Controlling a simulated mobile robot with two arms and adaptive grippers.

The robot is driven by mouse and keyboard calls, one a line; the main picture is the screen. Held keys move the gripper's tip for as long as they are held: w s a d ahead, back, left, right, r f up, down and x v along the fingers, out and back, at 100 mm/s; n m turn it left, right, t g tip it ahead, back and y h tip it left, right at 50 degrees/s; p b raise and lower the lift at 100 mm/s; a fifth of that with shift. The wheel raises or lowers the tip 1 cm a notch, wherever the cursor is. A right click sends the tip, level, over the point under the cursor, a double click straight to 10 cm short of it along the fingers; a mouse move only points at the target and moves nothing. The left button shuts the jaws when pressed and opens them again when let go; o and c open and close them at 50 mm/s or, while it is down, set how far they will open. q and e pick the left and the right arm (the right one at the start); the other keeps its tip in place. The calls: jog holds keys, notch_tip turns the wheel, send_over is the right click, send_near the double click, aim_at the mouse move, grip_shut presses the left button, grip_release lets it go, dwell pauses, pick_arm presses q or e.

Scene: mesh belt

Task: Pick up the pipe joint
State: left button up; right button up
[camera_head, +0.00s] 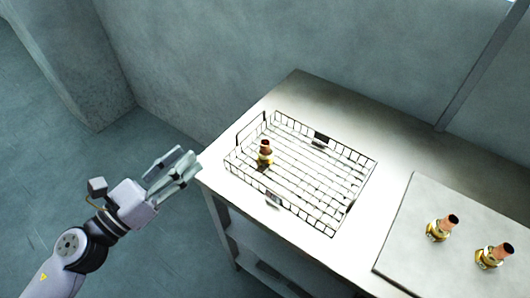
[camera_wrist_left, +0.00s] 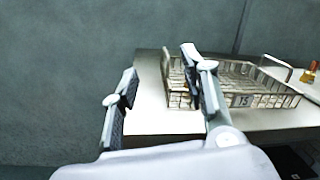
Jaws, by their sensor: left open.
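A brass pipe joint with a copper-brown top (camera_head: 265,152) stands upright in the wire basket (camera_head: 335,228), near its left end. Two similar pipe joints, one nearer the basket (camera_head: 439,229) and one further right (camera_head: 494,255), stand on a grey board (camera_head: 395,262). My left gripper (camera_head: 180,160) is open and empty, left of the table's corner and apart from the basket. In the left wrist view its two fingers (camera_wrist_left: 160,72) are spread, and the right finger overlaps the basket (camera_wrist_left: 275,98). A pipe joint (camera_wrist_left: 308,75) shows at that view's right edge. My right gripper is out of view.
The light table (camera_head: 315,92) carries the basket and the board and has a lower shelf (camera_head: 262,258). The basket's wire rim and raised end handle surround the joint inside. A grey wall (camera_head: 270,45) stands behind. Open floor lies left of the table.

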pick_arm(q)
jog(key=s+d+f+m+g+h, duration=0.2)
jog(key=m+g, duration=0.1)
jog(key=m, duration=0.2)
jog(key=m+p, duration=0.1)
jog(key=p, duration=0.5)
send_near(261, 145)
jog(key=shift+g, duration=0.4)
jog(key=w+d, duration=0.1)
jog(key=w, duration=0.1)
jog(key=w+d+r, duration=0.1)
jog(key=w+d, duration=0.1)
jog(key=shift+d, duration=0.35)
jog(key=p+x, duration=0.1)
jog(key=x, duration=0.2)
jog(key=p+x, duration=0.1)
jog(key=x, duration=0.1)
jog(key=shift+s+d+f+p, duration=0.2)
jog(key=shift+d+f+p, duration=0.1)
jog(key=shift+d+f, duration=0.05)
jog(key=shift+w+d+f, duration=0.1)
jog(key=shift+w+d, duration=0.1)
jog(key=shift+d, duration=0.05)
jog(key=shift+c, duration=0.2)
grip_shut()
